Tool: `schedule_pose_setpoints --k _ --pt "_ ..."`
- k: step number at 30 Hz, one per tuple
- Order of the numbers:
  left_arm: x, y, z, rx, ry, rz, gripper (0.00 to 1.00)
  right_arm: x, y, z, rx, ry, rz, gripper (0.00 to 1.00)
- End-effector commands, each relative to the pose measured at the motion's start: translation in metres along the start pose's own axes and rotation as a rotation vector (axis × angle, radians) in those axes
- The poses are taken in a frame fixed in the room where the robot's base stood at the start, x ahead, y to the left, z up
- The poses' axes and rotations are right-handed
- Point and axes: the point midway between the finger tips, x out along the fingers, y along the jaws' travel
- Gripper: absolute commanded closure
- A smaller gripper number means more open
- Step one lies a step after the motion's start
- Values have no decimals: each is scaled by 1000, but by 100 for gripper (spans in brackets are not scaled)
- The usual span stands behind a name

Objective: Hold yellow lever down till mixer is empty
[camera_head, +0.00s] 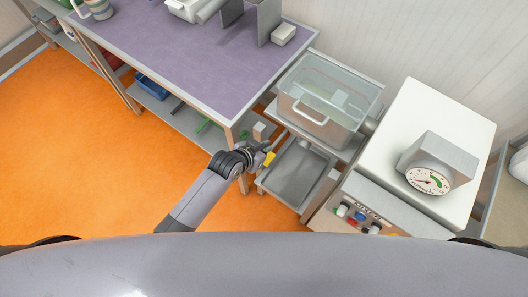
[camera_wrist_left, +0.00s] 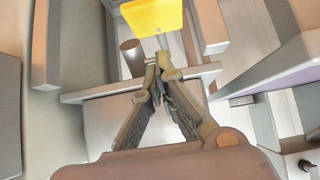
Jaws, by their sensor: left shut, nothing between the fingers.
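The yellow lever (camera_head: 269,159) sticks out at the left side of the machine, below the clear-lidded metal box (camera_head: 318,129), which looks like the mixer's tub. In the left wrist view the lever's yellow end (camera_wrist_left: 156,14) is large at the top, just beyond my fingertips. My left gripper (camera_head: 265,148) is right at the lever. In the wrist view its fingers (camera_wrist_left: 160,62) come together at the tips with nothing between them. I cannot tell whether they touch the lever. The tub's contents are hard to make out through the lid. My right gripper is not in view.
A grey metal tray (camera_head: 296,172) sits below the tub. To its right is a white machine housing with a dial gauge (camera_head: 428,180) and a button panel (camera_head: 359,216). A purple-topped table (camera_head: 190,55) stands at the left. Orange floor (camera_head: 75,160) is open at the left.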

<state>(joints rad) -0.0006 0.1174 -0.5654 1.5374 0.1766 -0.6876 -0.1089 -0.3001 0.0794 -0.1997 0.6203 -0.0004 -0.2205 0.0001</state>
Motion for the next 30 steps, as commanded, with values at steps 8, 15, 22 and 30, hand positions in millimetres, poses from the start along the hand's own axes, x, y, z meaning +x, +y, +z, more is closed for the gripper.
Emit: schedule_pose_setpoints --k 8,15,22,30 --pt "19 0 23 1 -5 0 100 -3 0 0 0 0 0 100" --pt "21 0 24 1 -3 0 100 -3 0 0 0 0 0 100" --pt "24 0 29 0 6 0 100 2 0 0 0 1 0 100" --pt "43 0 59 1 161 0 100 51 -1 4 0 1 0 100"
